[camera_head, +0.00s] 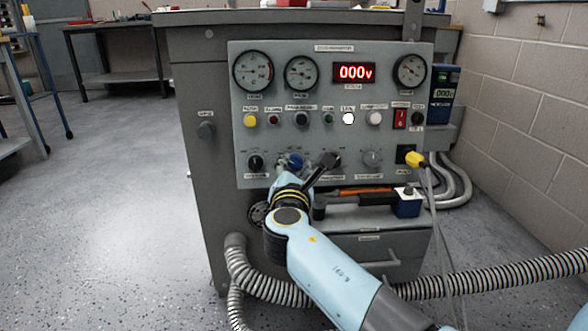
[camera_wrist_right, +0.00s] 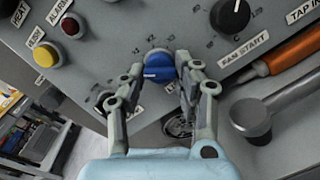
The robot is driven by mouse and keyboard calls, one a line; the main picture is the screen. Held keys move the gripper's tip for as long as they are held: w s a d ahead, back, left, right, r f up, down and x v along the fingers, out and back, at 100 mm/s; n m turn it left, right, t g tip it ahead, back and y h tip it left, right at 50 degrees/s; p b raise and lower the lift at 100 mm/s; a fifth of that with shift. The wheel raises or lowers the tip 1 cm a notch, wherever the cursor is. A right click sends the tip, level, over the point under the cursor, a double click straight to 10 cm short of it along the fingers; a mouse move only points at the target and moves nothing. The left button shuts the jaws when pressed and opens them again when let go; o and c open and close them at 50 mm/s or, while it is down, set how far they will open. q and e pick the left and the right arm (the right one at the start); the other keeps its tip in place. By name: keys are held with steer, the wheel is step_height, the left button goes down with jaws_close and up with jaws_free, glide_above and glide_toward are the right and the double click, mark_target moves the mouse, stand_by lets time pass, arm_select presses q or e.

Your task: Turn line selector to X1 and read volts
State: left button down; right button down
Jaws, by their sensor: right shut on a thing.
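A blue knob (camera_head: 295,160) sits in the lower row of the grey control panel (camera_head: 330,98). It also shows in the right wrist view (camera_wrist_right: 158,66), with small marks around it. My right gripper (camera_head: 288,171) reaches the panel from below. In the right wrist view its two fingers (camera_wrist_right: 160,72) are on either side of the knob, shut on it. The label by the knob is partly hidden by a finger. The red digital display (camera_head: 354,72) on the panel reads 000 v. My left gripper is not in view.
A black knob (camera_head: 256,163) is left of the blue one, and a grey lever (camera_wrist_right: 252,120) and orange-handled tool (camera_head: 365,191) are close to its right. A yellow plug (camera_head: 415,159) with cables is at the panel's right. A blue meter (camera_head: 444,93) stands beside the cabinet.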

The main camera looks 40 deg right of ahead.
steer(key=m, duration=0.3)
steer(key=m+g, duration=0.1)
steer(key=m, duration=0.3)
steer(key=shift+r+g+b, duration=0.1)
steer(key=shift+g+b, duration=0.2)
steer(key=shift+b, duration=0.05)
stand_by(0.4)
steer(key=c, duration=1)
jaws_free()
steer(key=shift+o, duration=0.2)
steer(key=o, duration=0.4)
step_height(320, 180, up, 8)
steer(key=shift+w+d+r, duration=0.1)
steer(key=shift+w+d, duration=0.05)
steer(key=shift+a+r, duration=0.25)
steer(key=shift+r, duration=0.9)
steer(key=c, duration=0.4)
steer(key=shift+f, duration=0.1)
